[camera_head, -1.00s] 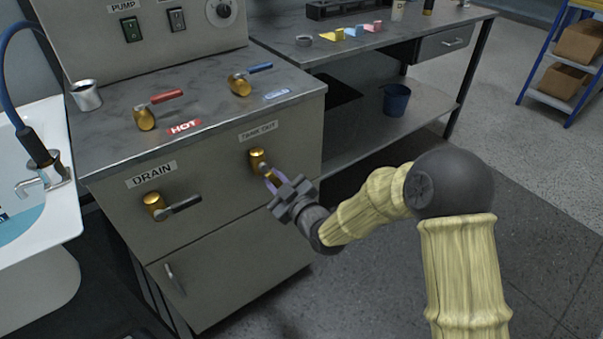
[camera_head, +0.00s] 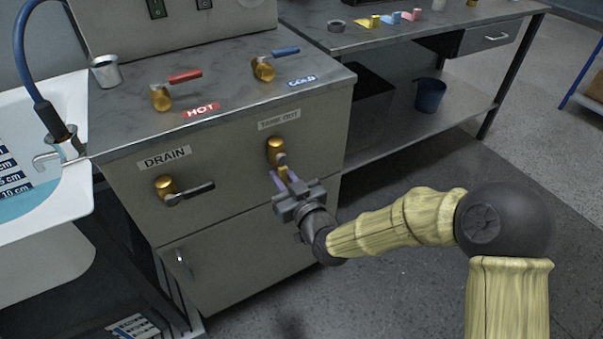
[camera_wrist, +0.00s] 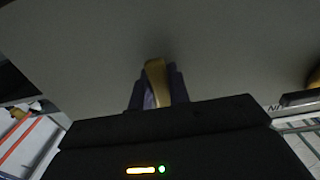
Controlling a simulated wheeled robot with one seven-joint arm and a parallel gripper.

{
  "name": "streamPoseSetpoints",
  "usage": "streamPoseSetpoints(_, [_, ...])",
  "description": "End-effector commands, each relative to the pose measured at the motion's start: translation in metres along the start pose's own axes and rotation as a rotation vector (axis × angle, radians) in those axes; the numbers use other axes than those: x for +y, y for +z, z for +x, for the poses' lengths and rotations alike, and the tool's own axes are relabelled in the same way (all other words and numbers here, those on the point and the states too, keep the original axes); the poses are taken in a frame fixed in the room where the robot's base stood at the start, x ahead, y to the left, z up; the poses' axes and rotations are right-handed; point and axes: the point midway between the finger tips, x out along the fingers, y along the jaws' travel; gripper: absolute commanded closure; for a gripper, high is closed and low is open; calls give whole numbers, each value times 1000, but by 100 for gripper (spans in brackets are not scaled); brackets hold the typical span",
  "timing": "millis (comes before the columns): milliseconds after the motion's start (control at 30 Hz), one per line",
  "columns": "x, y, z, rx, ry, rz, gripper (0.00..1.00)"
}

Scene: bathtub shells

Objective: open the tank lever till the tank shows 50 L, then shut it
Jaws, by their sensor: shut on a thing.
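The tank lever (camera_wrist: 155,75) is yellow in the wrist view, held between my purple fingers. In the head view it hangs down from the brass valve (camera_head: 276,149) under the TANK OUT label (camera_head: 279,119) on the cabinet front. My gripper (camera_head: 284,177) is shut on the lever, below the valve. The fingers hide part of it, so its exact angle is hard to tell. No tank litre reading shows in these views.
The drain lever (camera_head: 190,192) is left of my gripper. Red hot (camera_head: 184,76) and blue cold (camera_head: 285,51) levers are on the countertop. A tub (camera_head: 75,105) with centimetre marks and some water stands at left.

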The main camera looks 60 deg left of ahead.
Motion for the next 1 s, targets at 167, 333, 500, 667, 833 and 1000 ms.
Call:
streamPoseSetpoints(167, [-8, 3, 2, -6, -8, 24, 100])
streamPoseSetpoints(333, [-10, 3, 2, -6, -11, 29, 100])
streamPoseSetpoints(500, [-10, 3, 2, -6, -11, 29, 100])
streamPoseSetpoints(667, [-10, 2, 2, -5, -12, 28, 62])
streamPoseSetpoints(833, [-10, 1, 2, -3, -13, 26, 60])
streamPoseSetpoints(1000, [-10, 0, 1, -2, -13, 25, 60])
